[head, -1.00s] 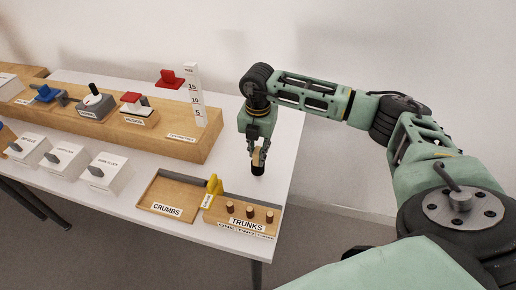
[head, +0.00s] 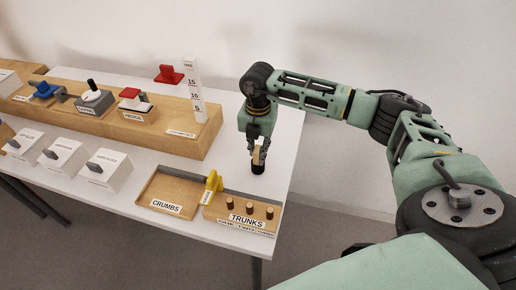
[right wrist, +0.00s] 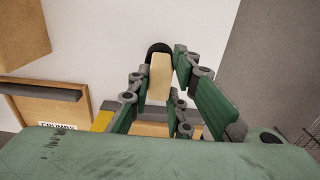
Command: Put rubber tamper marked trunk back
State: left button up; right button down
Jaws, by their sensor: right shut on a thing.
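The rubber tamper (head: 257,168) has a pale wooden handle and a black end. It stands upright, black end down, at the right part of the white table. Whether its black end touches the table is hard to tell. My right gripper (head: 259,154) points down and is shut on the tamper's handle. In the right wrist view the pale tamper (right wrist: 160,75) sits between the fingers of the right gripper (right wrist: 166,92), with the black end beyond it. Any mark on the tamper is not readable. My left gripper is not in view.
A wooden tray labelled TRUNKS (head: 222,213) holds three short brown pegs in front of the gripper. Left of it are a yellow piece (head: 211,188) and a CRUMBS tray (head: 153,190). A long wooden stand (head: 190,145) with tools lies behind. The table's right edge is close.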

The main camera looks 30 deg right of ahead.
jog(key=shift+f, duration=0.15)
jog(key=c, duration=1.5)
grip_release()
jog(key=shift+c, duration=0.2)
notch_tip(320, 180, up, 12)
